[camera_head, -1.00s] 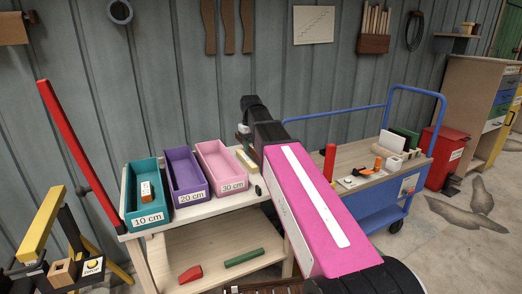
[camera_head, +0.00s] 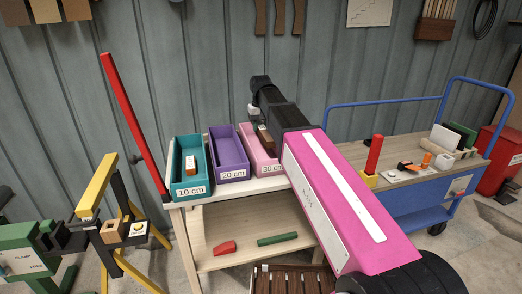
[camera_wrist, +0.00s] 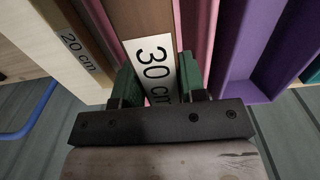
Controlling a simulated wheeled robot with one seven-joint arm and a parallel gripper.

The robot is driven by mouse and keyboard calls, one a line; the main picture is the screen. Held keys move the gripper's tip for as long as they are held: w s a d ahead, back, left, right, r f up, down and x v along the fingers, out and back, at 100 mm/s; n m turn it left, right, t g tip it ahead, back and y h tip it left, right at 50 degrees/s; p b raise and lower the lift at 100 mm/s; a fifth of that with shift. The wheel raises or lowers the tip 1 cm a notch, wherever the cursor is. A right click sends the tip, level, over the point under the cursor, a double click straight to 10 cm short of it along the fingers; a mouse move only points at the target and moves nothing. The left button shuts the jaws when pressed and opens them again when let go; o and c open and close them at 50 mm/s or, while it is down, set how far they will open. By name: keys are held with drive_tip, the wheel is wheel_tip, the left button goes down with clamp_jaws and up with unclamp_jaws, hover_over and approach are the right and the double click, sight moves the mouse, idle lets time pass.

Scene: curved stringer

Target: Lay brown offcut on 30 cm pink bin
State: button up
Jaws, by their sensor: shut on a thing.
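My gripper (camera_wrist: 158,82) has green fingertips and is shut on the brown offcut (camera_wrist: 150,18). The offcut carries a white "30 cm" label between the fingers in the wrist view. Pink walls of the 30 cm bin (camera_wrist: 190,20) show on both sides of it. In the head view the brown offcut (camera_head: 265,138) shows at the right part of the pink bin (camera_head: 252,148), under my dark wrist. I cannot tell whether it touches the bin's floor. My arm hides the bin's right side, and the fingers are hard to make out there.
The purple 20 cm bin (camera_head: 229,158) and teal 10 cm bin (camera_head: 187,174) stand left of the pink one; the teal holds a small labelled block (camera_head: 190,165). In the wrist view a "20 cm" labelled piece (camera_wrist: 70,42) lies close beside the pink bin. A blue cart (camera_head: 418,197) stands right.

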sight(261, 151)
wheel_tip(261, 151, down, 9)
drive_tip(key=shift+f, duration=0.15)
idle(0.4)
drive_tip(key=shift+f, duration=0.15)
drive_tip(key=o, duration=1)
drive_tip(key=shift+o, duration=0.2)
wheel_tip(261, 151, up, 12)
drive_tip(key=shift+r, duration=0.15)
